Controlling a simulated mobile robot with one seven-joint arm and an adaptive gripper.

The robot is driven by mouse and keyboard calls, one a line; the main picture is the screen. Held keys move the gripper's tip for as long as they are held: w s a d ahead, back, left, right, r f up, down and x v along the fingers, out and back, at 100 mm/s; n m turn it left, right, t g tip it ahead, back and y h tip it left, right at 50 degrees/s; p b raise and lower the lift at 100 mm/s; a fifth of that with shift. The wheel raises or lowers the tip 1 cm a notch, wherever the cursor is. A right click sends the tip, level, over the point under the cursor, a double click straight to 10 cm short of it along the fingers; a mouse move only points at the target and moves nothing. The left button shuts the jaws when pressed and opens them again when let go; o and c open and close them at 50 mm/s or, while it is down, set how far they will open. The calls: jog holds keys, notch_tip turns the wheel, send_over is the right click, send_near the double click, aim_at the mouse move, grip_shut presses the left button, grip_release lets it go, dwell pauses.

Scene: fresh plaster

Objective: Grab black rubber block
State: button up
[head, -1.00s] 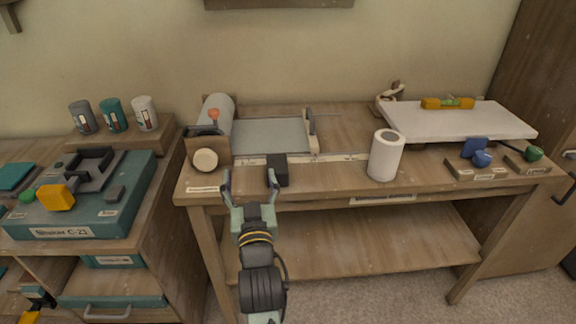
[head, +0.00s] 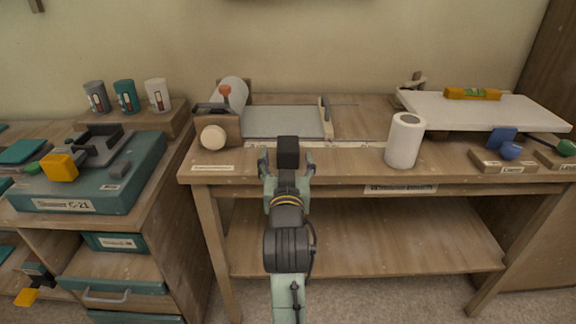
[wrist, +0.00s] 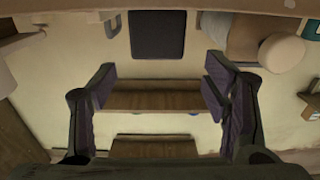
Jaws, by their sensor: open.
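The black rubber block (head: 288,148) stands near the front edge of the wooden workbench (head: 345,172). My gripper (head: 287,162) is open and points at it from the front, with one finger to each side of its line. In the wrist view the block (wrist: 158,33) is a dark square, centred sideways between the open fingers (wrist: 160,84) but beyond their tips. Nothing is held. My wrist hides the lower part of the block in the head view.
A device with a cream knob (head: 213,138) and an orange-red top stands left of the block. A white cylinder (head: 404,140) stands to the right, with bare bench between. A grey plate (head: 283,122) lies behind. A teal case (head: 88,178) is on the left cabinet.

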aim_at(288, 153)
jog(key=shift+w+b, duration=0.35)
jog(key=shift+b, duration=0.1)
jog(key=w, duration=0.3)
jog(key=w+b, duration=0.1)
jog(key=shift+w+d+f, duration=0.1)
jog(key=shift+w+f, duration=0.1)
jog(key=shift+f, duration=0.2)
jog(key=shift+w, duration=0.35)
jog(key=c, duration=1.3)
jog(key=shift+r, duration=0.1)
jog(key=shift+c, duration=0.5)
